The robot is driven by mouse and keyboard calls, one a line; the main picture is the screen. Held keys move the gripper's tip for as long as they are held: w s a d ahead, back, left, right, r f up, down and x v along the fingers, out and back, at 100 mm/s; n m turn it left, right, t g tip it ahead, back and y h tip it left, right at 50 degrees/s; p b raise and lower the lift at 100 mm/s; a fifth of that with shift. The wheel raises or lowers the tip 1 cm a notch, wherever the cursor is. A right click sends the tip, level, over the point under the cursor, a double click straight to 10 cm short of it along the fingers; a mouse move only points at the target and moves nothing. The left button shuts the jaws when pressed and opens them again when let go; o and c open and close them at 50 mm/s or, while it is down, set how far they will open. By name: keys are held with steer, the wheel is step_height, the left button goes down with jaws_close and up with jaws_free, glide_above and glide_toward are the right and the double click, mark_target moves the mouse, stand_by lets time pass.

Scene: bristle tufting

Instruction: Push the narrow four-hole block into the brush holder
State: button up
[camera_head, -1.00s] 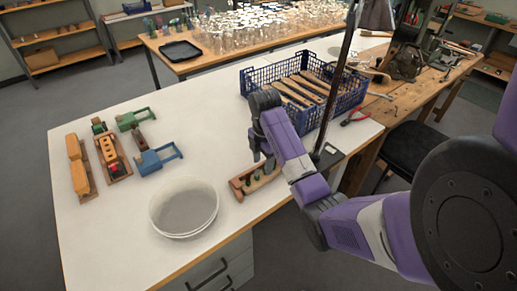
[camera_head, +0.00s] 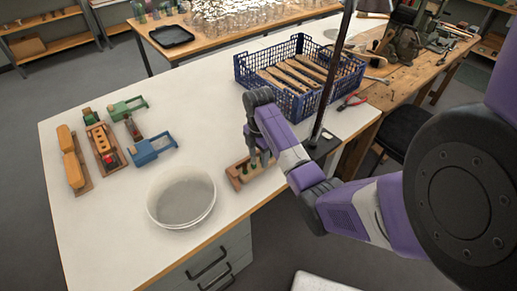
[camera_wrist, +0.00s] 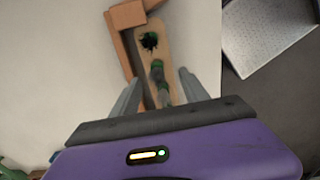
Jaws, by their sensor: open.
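The brush holder (camera_wrist: 117,42) is an orange-brown wooden frame near the front edge of the white table, beside my gripper. It also shows in the head view (camera_head: 234,179). The narrow block (camera_wrist: 143,24) is paler wood and lies along the holder's inner side. Dark and green tufts show in its holes; its near end is hidden by my gripper. I cannot tell whether it is fully seated. My gripper (camera_wrist: 160,92) is open, with its fingers on either side of the block's near part. Contact with the block is unclear.
A white round bowl (camera_head: 182,198) stands left of the holder. A blue crate (camera_head: 262,92) with wooden pieces is behind, near a dark upright post (camera_head: 329,85). Wooden and coloured fixtures (camera_head: 103,146) stand at the left.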

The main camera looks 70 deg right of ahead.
mark_target(258, 166)
steer(key=shift+f, duration=1.45)
